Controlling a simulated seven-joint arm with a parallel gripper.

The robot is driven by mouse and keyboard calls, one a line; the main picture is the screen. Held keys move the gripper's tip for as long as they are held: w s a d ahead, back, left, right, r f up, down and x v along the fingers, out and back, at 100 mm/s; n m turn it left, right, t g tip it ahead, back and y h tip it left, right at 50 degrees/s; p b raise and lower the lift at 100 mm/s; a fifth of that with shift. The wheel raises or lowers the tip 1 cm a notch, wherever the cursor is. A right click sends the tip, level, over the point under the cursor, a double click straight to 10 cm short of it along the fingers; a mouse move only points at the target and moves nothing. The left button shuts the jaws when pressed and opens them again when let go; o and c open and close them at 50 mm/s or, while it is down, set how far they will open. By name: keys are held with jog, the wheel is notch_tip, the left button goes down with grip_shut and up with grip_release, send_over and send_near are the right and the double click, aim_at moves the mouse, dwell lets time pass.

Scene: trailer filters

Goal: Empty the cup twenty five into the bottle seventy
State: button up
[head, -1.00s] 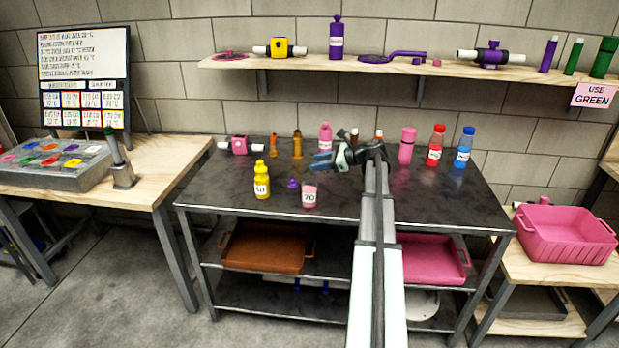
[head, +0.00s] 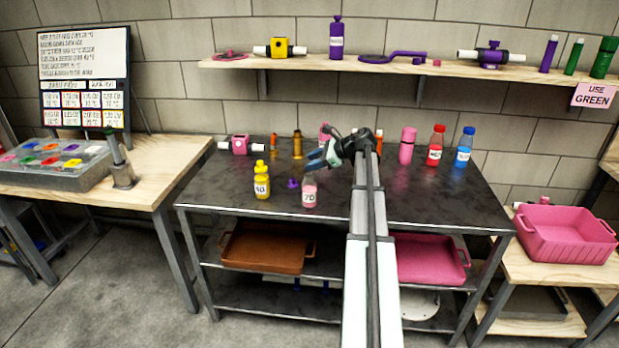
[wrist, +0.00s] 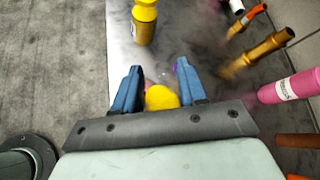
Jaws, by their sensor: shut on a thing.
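My gripper (head: 318,161) is over the middle of the dark table, with its blue fingers pointing left and down. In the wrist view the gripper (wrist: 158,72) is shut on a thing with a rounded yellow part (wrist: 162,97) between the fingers. I take this for the cup twenty five; its number does not show. The bottle seventy (head: 309,197) stands upright on the table below and slightly left of the fingers, pink with a white label reading 70. A pale pinkish shape shows just above it; I cannot tell whether this is the held cup or the bottle's top.
An orange bottle (head: 297,146) and a pink bottle (head: 325,134) are behind. Pink, red (head: 436,146) and blue (head: 464,147) bottles stand at the right. The table front is clear.

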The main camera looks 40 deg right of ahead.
jog(key=shift+w+a+r+n+g+h, duration=0.15)
jog(key=shift+a+n+g+h, duration=0.2)
jog(key=shift+h, duration=0.45)
dwell(0.4)
jog(key=shift+a+r+n+g+h+p, duration=0.15)
jog(key=shift+n+g+h+p, duration=0.5)
jog(key=shift+g+h, duration=1.2)
dwell(5.0)
